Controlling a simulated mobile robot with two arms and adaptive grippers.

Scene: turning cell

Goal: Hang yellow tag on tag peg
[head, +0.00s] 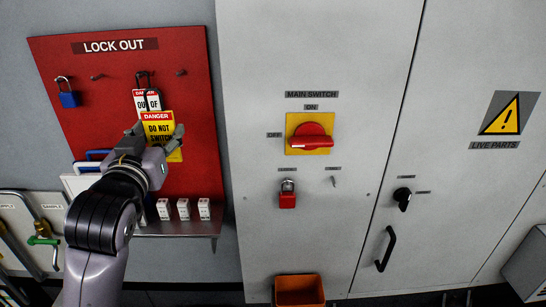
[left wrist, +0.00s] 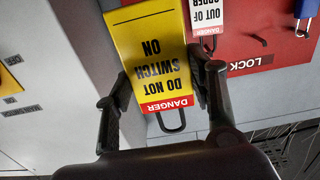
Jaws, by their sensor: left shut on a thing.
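The yellow tag (head: 158,128), marked DANGER DO NOT SWITCH ON, is held in my left gripper (head: 157,133) in front of the red lockout board (head: 195,105). In the left wrist view the yellow tag (left wrist: 155,50) sits upside down between the fingers of my gripper (left wrist: 163,78), its dark wire loop (left wrist: 172,124) free of any peg there. A small peg (head: 333,182) sticks out of the grey cabinet under a label too small to read. Other pegs are on the board, one at its upper right (head: 181,72). My right gripper is not in view.
A white OUT OF ORDER tag (head: 147,100) hangs behind the yellow tag. A blue padlock (head: 68,99) hangs at the board's left. The cabinet carries a red rotary switch (head: 311,137) and a red padlock (head: 287,200). An orange bin (head: 299,291) is below.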

